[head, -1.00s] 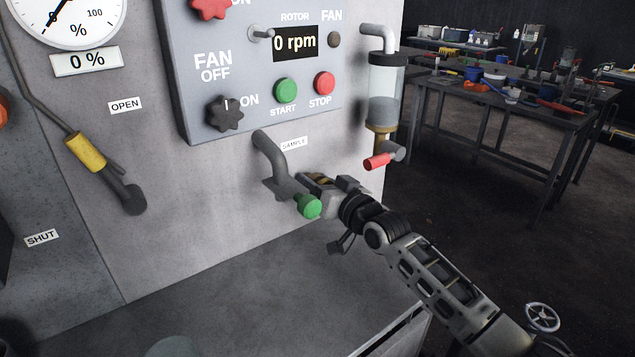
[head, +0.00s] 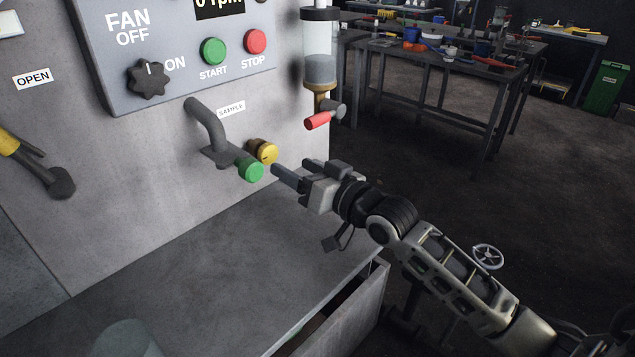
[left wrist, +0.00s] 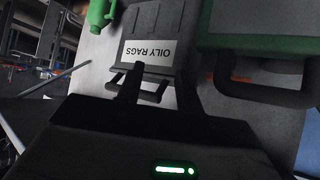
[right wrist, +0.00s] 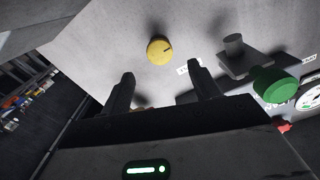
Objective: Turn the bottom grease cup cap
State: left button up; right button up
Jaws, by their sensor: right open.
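A round yellow cap (head: 264,151) with a dark mark sits on the grey panel, right of the green-knobbed sample valve. It also shows in the right wrist view (right wrist: 159,50), ahead of and between the fingers. I see no other yellow cap like it. My right gripper (head: 285,176) is open and empty, just right of the cap and apart from it; its two fingers show spread in the right wrist view (right wrist: 162,82). My left gripper (left wrist: 157,82) shows only in the left wrist view, fingers apart, over a dark bin labelled OILY RAGS (left wrist: 150,55).
The sample valve's green knob (head: 251,170) is close to the cap on the left. A sight glass with a red-handled valve (head: 318,121) is above right. A grey ledge (head: 215,270) lies below. A workbench (head: 440,60) stands behind on the right.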

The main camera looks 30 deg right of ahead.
pick_arm(q)
jog(key=shift+w+d, duration=0.1)
pick_arm(e)
jog(key=shift+v, duration=2.3)
